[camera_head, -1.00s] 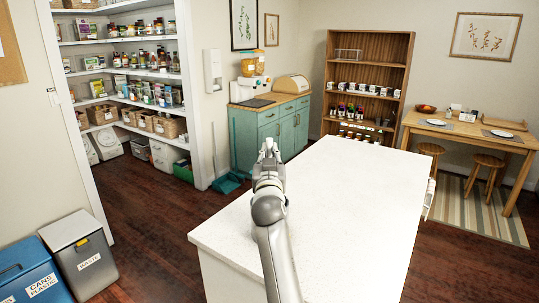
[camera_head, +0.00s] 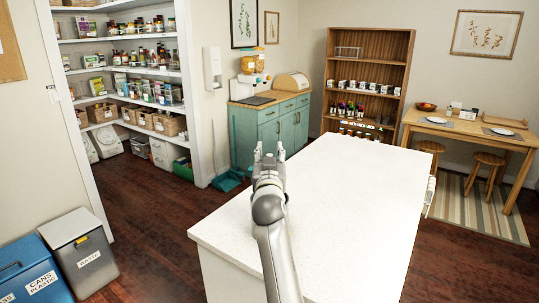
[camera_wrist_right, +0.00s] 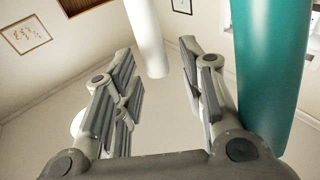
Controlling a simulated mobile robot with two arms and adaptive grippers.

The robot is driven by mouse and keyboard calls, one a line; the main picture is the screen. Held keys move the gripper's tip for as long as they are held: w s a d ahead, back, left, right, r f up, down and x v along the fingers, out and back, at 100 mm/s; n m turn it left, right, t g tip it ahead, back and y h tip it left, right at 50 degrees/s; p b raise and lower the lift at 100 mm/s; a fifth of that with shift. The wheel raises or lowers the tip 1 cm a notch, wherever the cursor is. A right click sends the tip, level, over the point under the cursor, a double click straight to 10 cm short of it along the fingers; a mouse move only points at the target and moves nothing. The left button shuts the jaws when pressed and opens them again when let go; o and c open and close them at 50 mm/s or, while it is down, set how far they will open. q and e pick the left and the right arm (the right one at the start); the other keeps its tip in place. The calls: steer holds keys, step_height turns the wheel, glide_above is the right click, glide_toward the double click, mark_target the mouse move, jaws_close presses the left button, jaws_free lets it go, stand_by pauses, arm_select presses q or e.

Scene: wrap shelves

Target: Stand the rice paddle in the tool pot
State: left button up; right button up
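My right gripper (camera_head: 268,149) reaches forward over the white counter, with its two fingers apart and nothing visible between them. In the right wrist view the same gripper (camera_wrist_right: 158,62) is open. A white rounded column (camera_wrist_right: 148,38) shows beyond its fingertips there, and a thick teal column (camera_wrist_right: 272,65) stands close at the right; I cannot tell what either is or whether they touch the fingers. I cannot make out the rice paddle or the tool pot in either view. My left gripper is not in view.
The white counter (camera_head: 340,210) is bare. A teal cabinet (camera_head: 285,128), a wooden shelf (camera_head: 366,62) with small jars and a dining table (camera_head: 470,128) with stools stand behind it.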

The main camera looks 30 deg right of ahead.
steer(key=v, duration=0.7)
steer(key=shift+s+a, duration=0.15)
steer(key=shift+s, duration=0.05)
steer(key=shift+f, duration=0.1)
stand_by(0.7)
